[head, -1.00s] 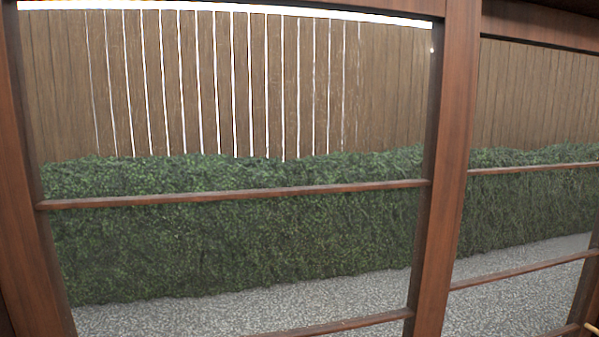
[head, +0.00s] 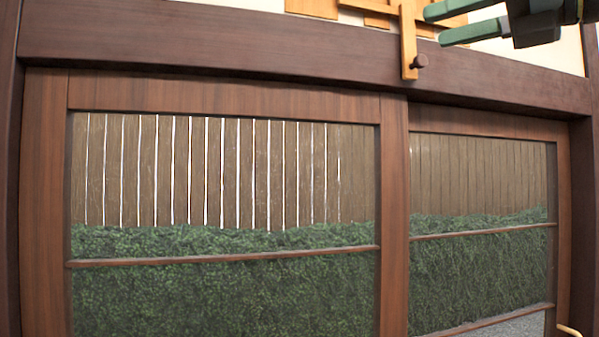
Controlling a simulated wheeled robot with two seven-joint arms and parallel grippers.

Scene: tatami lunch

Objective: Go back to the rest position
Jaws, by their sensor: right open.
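My right gripper (head: 438,25) is at the top right of the head view, in front of the pale wall above the window beam. Its two green fingers point left and stand apart, with nothing between them. A wooden hanging piece (head: 408,42) with a dark round peg (head: 420,61) shows just left of and below the fingertips; I cannot tell how far apart they are in depth. My left gripper is not in view.
A dark wooden beam (head: 250,55) runs across above wood-framed windows (head: 393,220). Through the panes show a hedge (head: 220,290) and a plank fence (head: 230,170). Flat wooden pieces (head: 312,8) hang on the wall above. A thin light-coloured piece (head: 568,330) shows at the bottom right.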

